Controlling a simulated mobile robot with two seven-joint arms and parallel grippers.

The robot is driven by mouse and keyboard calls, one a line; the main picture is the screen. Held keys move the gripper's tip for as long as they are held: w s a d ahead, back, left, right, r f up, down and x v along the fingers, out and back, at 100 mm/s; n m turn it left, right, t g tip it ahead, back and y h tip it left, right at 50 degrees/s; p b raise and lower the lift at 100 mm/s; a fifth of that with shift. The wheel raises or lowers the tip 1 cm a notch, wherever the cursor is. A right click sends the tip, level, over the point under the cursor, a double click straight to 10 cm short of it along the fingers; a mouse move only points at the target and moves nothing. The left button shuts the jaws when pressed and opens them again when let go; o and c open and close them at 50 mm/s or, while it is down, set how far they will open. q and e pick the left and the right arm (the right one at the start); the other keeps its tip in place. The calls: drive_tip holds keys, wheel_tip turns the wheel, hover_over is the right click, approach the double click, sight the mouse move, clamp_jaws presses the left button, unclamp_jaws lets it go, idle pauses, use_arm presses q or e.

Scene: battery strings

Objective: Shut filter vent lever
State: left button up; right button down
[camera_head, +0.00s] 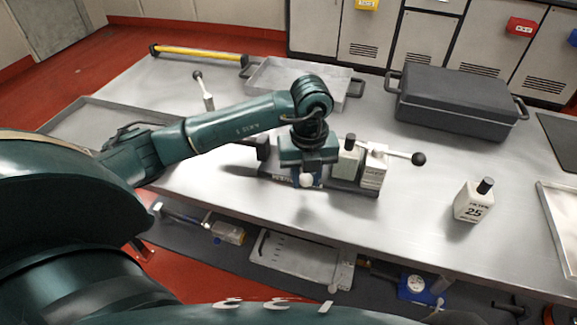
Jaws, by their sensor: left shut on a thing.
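A small unit on a dark base (352,187) stands mid-table. It carries a pale block with a black cap (348,155) and a labelled white box (374,168). A lever with a black ball knob (418,159) sticks out to the right from the white box, nearly level. My left gripper (307,172) reaches down onto the left part of this unit, by a blue part and a white round knob (306,180). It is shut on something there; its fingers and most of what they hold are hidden. I cannot tell which lever is the filter vent lever. My right gripper is not in view.
An upright lever with a dark knob (197,76) stands behind my left arm. A grey tray (285,98), a dark lidded case (455,100) and a yellow bar (200,54) lie at the back. A white bottle marked 25 (473,203) stands right. Table between is clear.

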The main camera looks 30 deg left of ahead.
use_arm(q)
drive_tip(key=shift+w+d+n, duration=0.25)
drive_tip(key=shift+d+n, duration=0.05)
drive_tip(key=shift+n, duration=0.4)
drive_tip(key=shift+w+d+n+p, duration=0.3)
drive_tip(key=shift+w+n+p, duration=0.05)
drive_tip(key=shift+n, duration=0.35)
drive_tip(key=o, duration=0.9)
wheel_tip(320, 180, up, 7)
drive_tip(key=p, duration=0.5)
drive_tip(key=shift+r, duration=0.1)
